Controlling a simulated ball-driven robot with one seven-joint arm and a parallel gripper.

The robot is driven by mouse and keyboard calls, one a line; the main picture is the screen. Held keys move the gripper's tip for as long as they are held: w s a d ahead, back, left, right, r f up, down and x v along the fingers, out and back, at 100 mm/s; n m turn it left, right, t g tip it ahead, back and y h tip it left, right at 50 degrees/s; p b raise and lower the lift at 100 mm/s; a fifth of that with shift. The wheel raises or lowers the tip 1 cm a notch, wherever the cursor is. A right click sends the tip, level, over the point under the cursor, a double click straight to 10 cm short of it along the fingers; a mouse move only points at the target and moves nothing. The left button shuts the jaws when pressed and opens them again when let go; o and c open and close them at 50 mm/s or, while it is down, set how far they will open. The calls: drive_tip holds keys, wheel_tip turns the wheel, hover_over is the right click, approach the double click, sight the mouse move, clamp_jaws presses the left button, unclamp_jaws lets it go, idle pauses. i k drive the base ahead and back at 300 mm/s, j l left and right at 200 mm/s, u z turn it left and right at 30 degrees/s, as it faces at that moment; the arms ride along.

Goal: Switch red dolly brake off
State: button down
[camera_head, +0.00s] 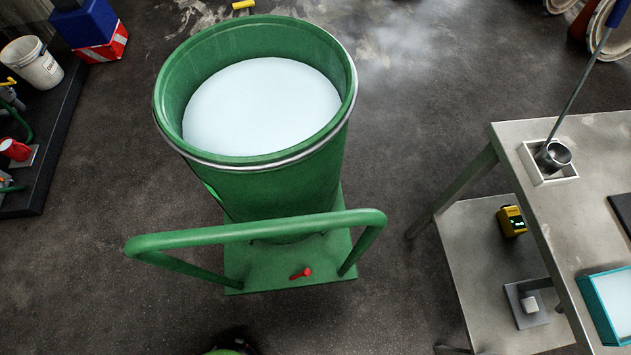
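A green dolly (252,272) stands on the floor in the middle, with a green tubular handle (250,229) across its near side. A small red brake lever (301,273) sits on the dolly's flat plate, just beyond its near edge and below the handle. The lever lies at a slant, its thicker end to the upper right. A large green drum (270,190) with a metal rim stands on the dolly, filled with white material (262,107). My gripper is not in view.
A metal table (500,150) with a lower shelf (480,235) stands on the right, holding a metal cup (553,154), a yellow device (511,220) and a teal-rimmed tray (590,300). A white bucket (33,66) and a dark platform (48,150) are at left. Floor around the dolly is mostly clear.

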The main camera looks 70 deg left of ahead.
sight(306, 272)
drive_tip(key=i+l+u, duration=0.1)
drive_tip(key=u, duration=0.35)
drive_tip(key=l+u, duration=0.5)
drive_tip(key=u, duration=0.35)
drive_tip(key=l+u, duration=0.25)
drive_tip(key=u, duration=0.15)
drive_tip(key=l+u, duration=0.25)
drive_tip(key=u, duration=0.2)
drive_tip(key=l+u, duration=0.2)
drive_tip(key=u, duration=0.2)
drive_tip(key=k, duration=0.05)
